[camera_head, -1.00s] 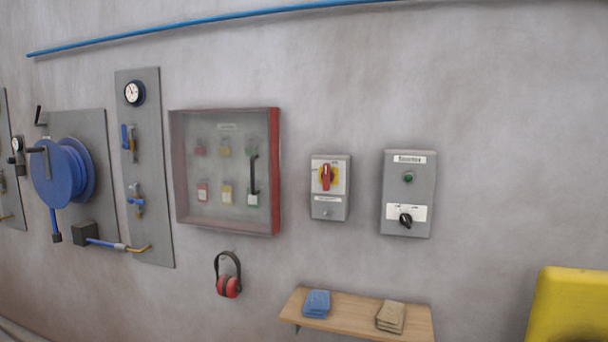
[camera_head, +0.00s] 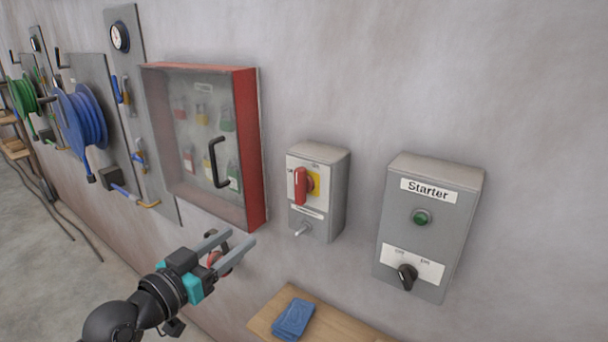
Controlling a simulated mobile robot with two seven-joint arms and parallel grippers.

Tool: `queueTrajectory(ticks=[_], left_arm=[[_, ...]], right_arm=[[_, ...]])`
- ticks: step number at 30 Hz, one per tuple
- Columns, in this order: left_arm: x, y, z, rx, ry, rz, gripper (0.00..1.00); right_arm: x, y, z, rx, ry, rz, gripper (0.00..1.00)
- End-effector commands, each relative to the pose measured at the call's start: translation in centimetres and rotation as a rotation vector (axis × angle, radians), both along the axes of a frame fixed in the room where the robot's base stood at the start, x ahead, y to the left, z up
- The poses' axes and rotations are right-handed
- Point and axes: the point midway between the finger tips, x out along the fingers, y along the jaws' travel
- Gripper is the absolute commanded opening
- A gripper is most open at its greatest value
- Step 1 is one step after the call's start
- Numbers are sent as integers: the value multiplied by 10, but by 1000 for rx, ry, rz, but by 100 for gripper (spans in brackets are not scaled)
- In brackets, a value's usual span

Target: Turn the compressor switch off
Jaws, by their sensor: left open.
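A grey box labelled "Starter" (camera_head: 428,228) is on the wall at the right. It carries a green button or lamp (camera_head: 421,217) and a black rotary knob (camera_head: 407,277) on a white plate with small, blurred lettering. To its left is a smaller grey box (camera_head: 326,220) with a red handle (camera_head: 301,186), standing upright on a yellow plate. I cannot tell which is the compressor switch; neither is visibly marked "compressor". My left gripper (camera_head: 240,237) is open and empty, below and left of the smaller box, apart from both boxes. My right gripper is out of view.
A red-framed lock cabinet (camera_head: 247,150) projects from the wall above my left gripper. Red ear defenders (camera_head: 217,259) are partly hidden behind the gripper. A wooden shelf (camera_head: 343,326) with a folded blue cloth (camera_head: 293,319) is below. A blue hose reel (camera_head: 80,121) is at left.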

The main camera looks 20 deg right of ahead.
Motion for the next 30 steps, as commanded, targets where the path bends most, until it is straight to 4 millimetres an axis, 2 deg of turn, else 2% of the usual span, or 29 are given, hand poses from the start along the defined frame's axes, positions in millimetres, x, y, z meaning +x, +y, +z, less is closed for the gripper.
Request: queueTrajectory(ticks=[1, 2, 6, 11, 17, 30], left_arm=[[-7, -7, 23, -8, -27, -33, 55], [-10, -10, 31, -12, -38, -47, 55], [-16, -19, 47, -23, -60, -80, 55], [-7, -33, 47, -27, -60, -82, 55], [15, -60, 46, -26, -59, -82, 55], [58, -116, 44, -25, -61, -80, 55]], right_arm=[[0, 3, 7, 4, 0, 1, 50], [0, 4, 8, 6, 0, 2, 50], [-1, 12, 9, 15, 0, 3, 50], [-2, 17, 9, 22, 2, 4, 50], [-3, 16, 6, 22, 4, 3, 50], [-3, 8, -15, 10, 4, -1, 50]])
